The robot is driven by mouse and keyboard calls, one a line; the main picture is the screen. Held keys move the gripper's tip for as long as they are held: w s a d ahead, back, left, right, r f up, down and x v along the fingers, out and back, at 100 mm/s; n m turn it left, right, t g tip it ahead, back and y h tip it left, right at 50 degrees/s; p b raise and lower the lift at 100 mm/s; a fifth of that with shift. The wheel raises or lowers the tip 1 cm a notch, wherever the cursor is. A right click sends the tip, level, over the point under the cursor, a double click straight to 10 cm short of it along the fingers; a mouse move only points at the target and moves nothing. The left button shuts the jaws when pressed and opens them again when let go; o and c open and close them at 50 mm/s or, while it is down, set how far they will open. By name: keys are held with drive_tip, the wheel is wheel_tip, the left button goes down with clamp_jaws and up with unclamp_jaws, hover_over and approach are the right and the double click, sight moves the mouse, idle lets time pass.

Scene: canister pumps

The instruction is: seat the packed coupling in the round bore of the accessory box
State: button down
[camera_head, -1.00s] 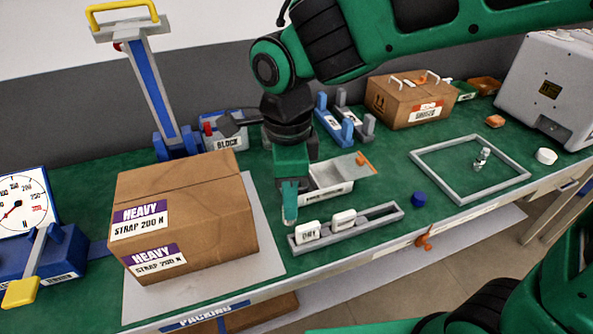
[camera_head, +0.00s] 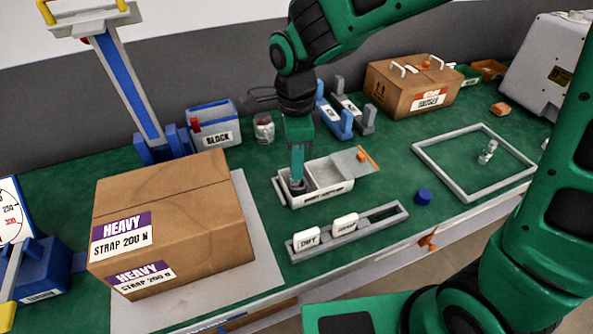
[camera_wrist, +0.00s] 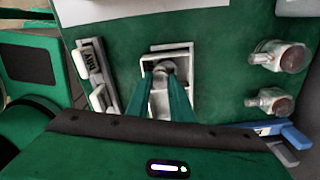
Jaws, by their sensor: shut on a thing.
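The accessory box (camera_head: 335,196) is a white open box in the middle of the bench, with a small compartment at its left end and a longer one at its right. My gripper (camera_head: 298,180) points down at the left compartment. Its fingers are shut on the packed coupling (camera_wrist: 160,72), a small grey round part. The coupling's lower part and the bore are largely hidden by the fingers and walls, so I cannot tell how deep it sits. The box (camera_wrist: 186,60) also shows around the fingertips in the wrist view.
A grey slotted rack (camera_head: 380,222) with white tags lies in front of the box. A blue cap (camera_head: 424,197) is to its right. A large HEAVY carton (camera_head: 175,225) stands at left. A jar (camera_head: 264,128) and blue stands (camera_head: 335,122) are behind. A grey square frame (camera_head: 455,188) lies at right.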

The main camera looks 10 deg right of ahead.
drive_tip(key=shift+w+d+f, duration=0.1)
drive_tip(key=shift+w+f, duration=0.15)
drive_tip(key=shift+f, duration=0.6)
drive_tip(key=shift+w+d+f, duration=0.15)
drive_tip(key=shift+w+f, duration=0.15)
drive_tip(key=shift+f, duration=0.55)
drive_tip(key=shift+w+d+f, duration=0.1)
drive_tip(key=shift+w+f, duration=0.15)
drive_tip(key=shift+f, duration=0.6)
drive_tip(key=shift+f, duration=0.1)
drive_tip(key=c, duration=1.6)
unclamp_jaws()
drive_tip(key=shift+o, duration=0.2)
wheel_tip(320, 180, up, 12)
